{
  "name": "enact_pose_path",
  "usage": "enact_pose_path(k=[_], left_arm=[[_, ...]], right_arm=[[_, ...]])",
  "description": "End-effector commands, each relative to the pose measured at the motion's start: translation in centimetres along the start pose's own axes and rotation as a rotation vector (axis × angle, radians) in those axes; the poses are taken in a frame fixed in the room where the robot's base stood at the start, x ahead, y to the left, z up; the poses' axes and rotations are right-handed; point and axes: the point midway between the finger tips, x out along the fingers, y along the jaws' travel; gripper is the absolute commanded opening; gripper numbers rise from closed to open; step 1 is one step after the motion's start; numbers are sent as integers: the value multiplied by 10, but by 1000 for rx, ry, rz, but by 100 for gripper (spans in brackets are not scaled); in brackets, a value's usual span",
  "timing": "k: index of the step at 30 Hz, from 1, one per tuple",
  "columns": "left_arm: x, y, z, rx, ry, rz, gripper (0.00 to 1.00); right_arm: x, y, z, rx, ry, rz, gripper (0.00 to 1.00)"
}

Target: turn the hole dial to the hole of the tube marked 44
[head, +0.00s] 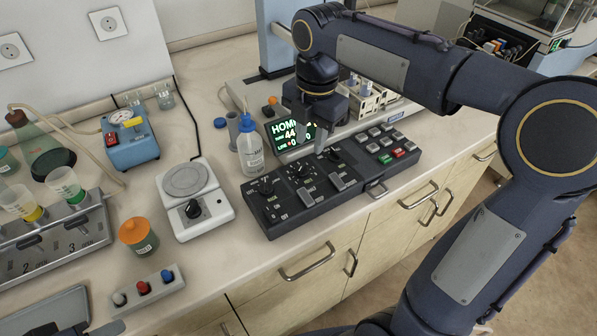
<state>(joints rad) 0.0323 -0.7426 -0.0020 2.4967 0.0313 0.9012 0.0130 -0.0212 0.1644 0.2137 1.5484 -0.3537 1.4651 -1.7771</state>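The dark control panel (322,192) lies along the front of the bench. It has several round black knobs, including a left knob (265,187), a middle dial with white marks around it (299,170) and a right knob (334,155). The hole numbers are too small to read. A small screen (285,133) behind the panel shows green text with "44", partly hidden by my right gripper. My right gripper (321,140) points down above the panel's back edge, between the middle dial and the right knob. Its finger gap is unclear. A dark piece at the bottom left may be my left gripper (88,329).
A white wash bottle (250,150) stands close behind the panel's left end. My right arm covers the right side.

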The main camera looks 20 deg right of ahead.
Motion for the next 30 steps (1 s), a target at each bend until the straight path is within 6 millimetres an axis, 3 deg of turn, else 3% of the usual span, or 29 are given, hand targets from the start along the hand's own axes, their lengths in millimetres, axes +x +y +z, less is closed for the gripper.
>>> enact_pose_path(k=[3, 7, 21, 30], left_arm=[[10, -4, 5, 0, 0, 0, 40], [11, -5, 6, 0, 0, 0, 40], [18, -8, 9, 0, 1, 0, 40], [19, -9, 9, 0, 0, 0, 40]], right_arm=[[14, 20, 6, -196, -1, -43, 29], [21, 28, 8, -287, -1, -61, 29], [86, 24, 9, -295, 1, -63, 29], [94, 23, 9, -294, 0, -60, 29]])
